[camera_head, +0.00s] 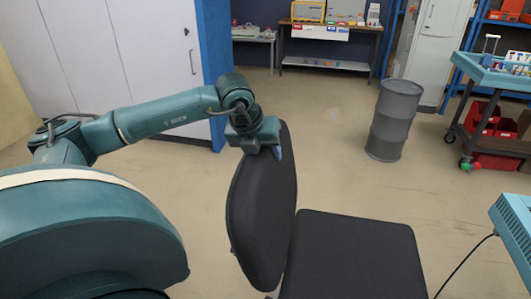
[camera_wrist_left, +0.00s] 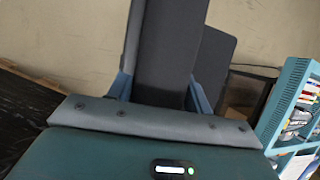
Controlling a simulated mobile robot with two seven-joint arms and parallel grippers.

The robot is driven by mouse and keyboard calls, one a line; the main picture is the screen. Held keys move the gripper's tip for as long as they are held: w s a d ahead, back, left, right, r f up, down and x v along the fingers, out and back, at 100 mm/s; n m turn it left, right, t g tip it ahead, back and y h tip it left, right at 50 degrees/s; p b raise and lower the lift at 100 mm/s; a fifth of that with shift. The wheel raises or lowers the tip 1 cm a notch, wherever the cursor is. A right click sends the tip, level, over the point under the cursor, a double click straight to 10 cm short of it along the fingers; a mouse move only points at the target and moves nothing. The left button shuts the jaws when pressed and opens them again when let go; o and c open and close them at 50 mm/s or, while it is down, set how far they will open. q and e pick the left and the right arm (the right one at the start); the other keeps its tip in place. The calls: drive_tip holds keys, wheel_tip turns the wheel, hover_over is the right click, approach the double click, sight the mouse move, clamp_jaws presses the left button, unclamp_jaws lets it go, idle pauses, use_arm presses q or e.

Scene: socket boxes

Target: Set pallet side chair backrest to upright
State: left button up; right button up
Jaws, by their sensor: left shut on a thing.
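A black office chair stands in front of me in the head view. Its backrest (camera_head: 262,205) is near upright with a slight lean, and its seat (camera_head: 352,258) extends to the right. My left gripper (camera_head: 278,150) is shut on the top edge of the backrest. In the left wrist view the backrest (camera_wrist_left: 172,45) lies between the two blue fingers (camera_wrist_left: 158,92), with the dark seat (camera_wrist_left: 213,65) behind it. My right gripper is not in view.
A grey drum (camera_head: 394,120) stands behind the chair to the right. A teal cart (camera_head: 495,75) with red bins is at far right. White lockers (camera_head: 130,50) line the left. The floor between chair and drum is clear; a cable (camera_head: 462,262) hangs at lower right.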

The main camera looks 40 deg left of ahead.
sight(278, 173)
use_arm(q)
drive_tip(key=shift+w+d+f, duration=0.1)
drive_tip(key=shift+w+d, duration=0.2)
drive_tip(key=shift+d, duration=0.35)
drive_tip(key=shift+w+d, duration=0.3)
drive_tip(key=shift+d, duration=0.3)
drive_tip(key=shift+o, duration=0.2)
drive_tip(key=shift+w+d+p, duration=0.15)
drive_tip(key=shift+d+p, duration=0.15)
drive_tip(key=shift+d, duration=0.05)
drive_tip(key=shift+d+f, duration=0.1)
drive_tip(key=shift+d, duration=0.05)
drive_tip(key=shift+w+d+f+g+y, duration=0.1)
drive_tip(key=shift+d+g+y, duration=0.05)
drive_tip(key=shift+g+y, duration=0.15)
drive_tip(key=shift+d+f, duration=0.1)
drive_tip(key=shift+d, duration=0.05)
drive_tip(key=o, duration=1.1)
drive_tip(key=shift+w, duration=0.1)
drive_tip(key=shift+c, duration=0.2)
drive_tip(key=shift+o, duration=1.4)
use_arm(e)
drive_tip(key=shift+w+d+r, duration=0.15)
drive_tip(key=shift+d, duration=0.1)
